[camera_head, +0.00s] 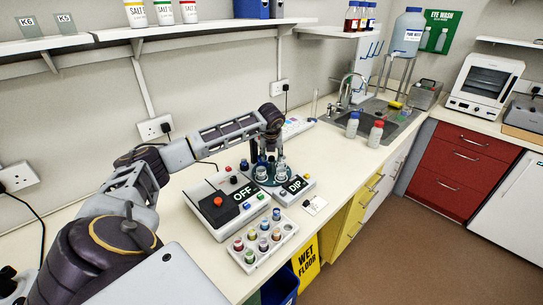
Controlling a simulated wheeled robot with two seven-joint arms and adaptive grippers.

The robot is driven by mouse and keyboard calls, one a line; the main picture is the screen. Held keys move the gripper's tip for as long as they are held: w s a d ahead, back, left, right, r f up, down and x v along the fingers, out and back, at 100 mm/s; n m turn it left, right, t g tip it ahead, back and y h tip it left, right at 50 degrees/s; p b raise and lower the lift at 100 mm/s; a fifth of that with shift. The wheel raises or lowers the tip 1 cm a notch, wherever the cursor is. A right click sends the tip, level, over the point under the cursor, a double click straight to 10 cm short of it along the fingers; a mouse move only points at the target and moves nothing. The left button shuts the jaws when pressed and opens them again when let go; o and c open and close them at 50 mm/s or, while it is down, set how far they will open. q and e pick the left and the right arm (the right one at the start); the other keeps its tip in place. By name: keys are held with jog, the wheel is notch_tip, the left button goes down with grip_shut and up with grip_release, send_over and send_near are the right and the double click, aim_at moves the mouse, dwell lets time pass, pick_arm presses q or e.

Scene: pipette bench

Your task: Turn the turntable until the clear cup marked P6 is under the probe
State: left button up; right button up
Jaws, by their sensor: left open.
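The turntable (262,180) is a dark teal disc on the bench, with small clear cups (260,169) around its top. I cannot read a P6 mark on any cup from here. My left arm reaches in from the left, and my left gripper (269,158) points down over the turntable, open. I cannot tell whether its fingers touch a cup or the disc. The gripper hides part of the turntable, and I cannot make out the probe. My right gripper is not in view.
A control box (222,205) with a red button and an OFF label stands left of the turntable. A DIP box (296,186) is at its right. A rack (262,243) of coloured-capped vials sits in front.

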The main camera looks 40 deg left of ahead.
pick_arm(q)
jog(key=shift+x, duration=0.9)
jog(key=shift+c, duration=0.4)
grip_shut()
